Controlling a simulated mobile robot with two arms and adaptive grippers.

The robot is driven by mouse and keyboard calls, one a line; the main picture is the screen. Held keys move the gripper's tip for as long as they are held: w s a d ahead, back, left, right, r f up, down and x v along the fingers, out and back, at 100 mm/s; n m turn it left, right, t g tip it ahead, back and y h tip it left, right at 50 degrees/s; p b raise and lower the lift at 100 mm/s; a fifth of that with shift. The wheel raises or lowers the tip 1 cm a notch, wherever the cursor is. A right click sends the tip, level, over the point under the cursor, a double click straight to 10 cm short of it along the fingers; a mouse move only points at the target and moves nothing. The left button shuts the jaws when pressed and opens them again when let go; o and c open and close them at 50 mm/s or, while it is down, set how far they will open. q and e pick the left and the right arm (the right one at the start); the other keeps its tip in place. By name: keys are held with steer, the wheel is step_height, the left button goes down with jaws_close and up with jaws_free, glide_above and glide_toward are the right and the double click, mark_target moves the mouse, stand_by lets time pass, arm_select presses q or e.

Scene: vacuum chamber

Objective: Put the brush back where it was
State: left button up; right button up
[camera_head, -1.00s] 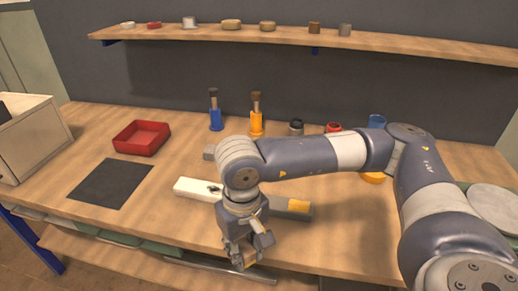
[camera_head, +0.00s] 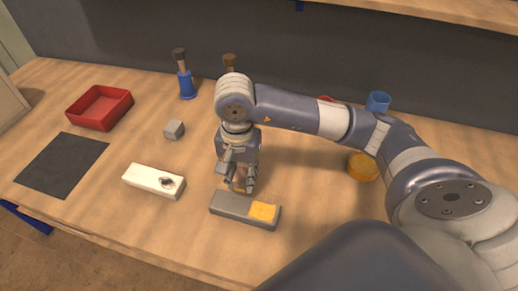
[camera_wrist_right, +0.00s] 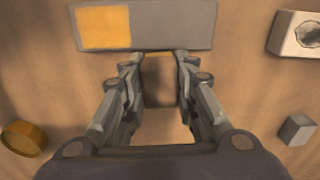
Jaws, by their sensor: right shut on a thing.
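My right gripper (camera_head: 240,184) is shut on a small brown thing (camera_wrist_right: 159,82), low over the table, just behind a grey block with an orange patch (camera_head: 231,207). The held thing is mostly hidden by the fingers, so I cannot tell whether it is the brush. The grey block also shows at the top of the right wrist view (camera_wrist_right: 172,25). An upright brush with a dark tip (camera_head: 180,56) stands in a blue holder (camera_head: 186,85) at the back. A second upright brush tip (camera_head: 230,61) shows behind my right arm; its base is hidden. My left gripper is not in view.
A white block with a dark mark (camera_head: 150,180) and a small grey cube (camera_head: 174,130) lie left of the gripper. A red tray (camera_head: 100,107) and a dark mat (camera_head: 60,163) are further left. An orange round thing (camera_head: 362,166) and a blue cup (camera_head: 378,102) are right.

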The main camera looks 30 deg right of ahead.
steer(key=shift+w+d+m, duration=0.2)
steer(key=shift+d+m, duration=0.05)
steer(key=shift+m, duration=0.05)
steer(key=w+d+p, duration=0.1)
steer(key=w+d, duration=0.2)
steer(key=w+d+f+p, duration=0.1)
steer(key=w+d, duration=0.2)
steer(key=d, duration=0.1)
steer(key=w+d+p, duration=0.1)
steer(key=w+d, duration=0.3)
steer(key=shift+w+d+f, duration=0.1)
steer(key=shift+d+f, duration=0.15)
steer(key=shift+f, duration=0.05)
step_height(320, 180, down, 3)
steer(key=shift+f+p, duration=0.1)
steer(key=shift+p, duration=0.75)
steer(key=shift+d+f, duration=0.1)
steer(key=shift+f, duration=0.1)
steer(key=shift+f+b, duration=0.25)
steer(key=shift+b, duration=0.15)
steer(key=o, duration=1)
steer(key=shift+r, duration=0.1)
